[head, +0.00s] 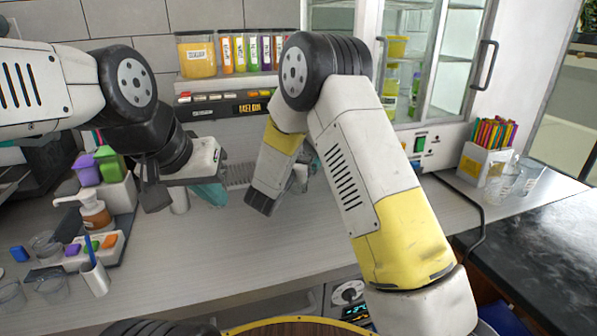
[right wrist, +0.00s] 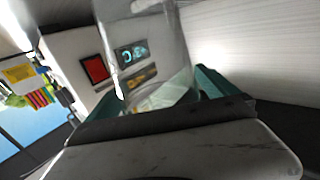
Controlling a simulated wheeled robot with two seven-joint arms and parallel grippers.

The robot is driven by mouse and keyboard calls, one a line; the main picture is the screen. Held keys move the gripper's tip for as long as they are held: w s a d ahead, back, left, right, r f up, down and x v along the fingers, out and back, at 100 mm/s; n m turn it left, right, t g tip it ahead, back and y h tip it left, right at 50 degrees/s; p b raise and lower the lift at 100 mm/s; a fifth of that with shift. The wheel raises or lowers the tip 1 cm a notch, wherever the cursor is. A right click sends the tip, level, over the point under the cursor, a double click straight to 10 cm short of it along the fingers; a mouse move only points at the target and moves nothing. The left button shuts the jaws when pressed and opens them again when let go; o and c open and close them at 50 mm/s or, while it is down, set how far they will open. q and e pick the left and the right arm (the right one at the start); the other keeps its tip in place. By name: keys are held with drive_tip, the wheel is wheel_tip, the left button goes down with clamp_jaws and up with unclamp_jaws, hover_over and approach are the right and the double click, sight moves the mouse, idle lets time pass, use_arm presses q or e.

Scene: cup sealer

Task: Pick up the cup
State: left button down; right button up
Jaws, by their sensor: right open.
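In the right wrist view a clear cup (right wrist: 152,45) stands upright in front of my right gripper (right wrist: 145,98), between its teal fingers. The fingers are open, and I cannot tell whether they touch the cup. In the head view my right forearm and wrist hide most of that gripper and the cup. My left gripper (head: 208,190) hangs over the back left of the counter, with a teal finger showing. Its jaw gap is not clear and I see nothing held in it.
Clear cups (head: 522,175) and a box of colored straws (head: 485,160) stand at the right. At the left are a pump bottle (head: 95,213), a white cup (head: 95,280) and small clear cups (head: 52,285). The front middle is clear.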

drive_tip(key=c, duration=1.8)
drive_tip(key=shift+r, duration=0.15)
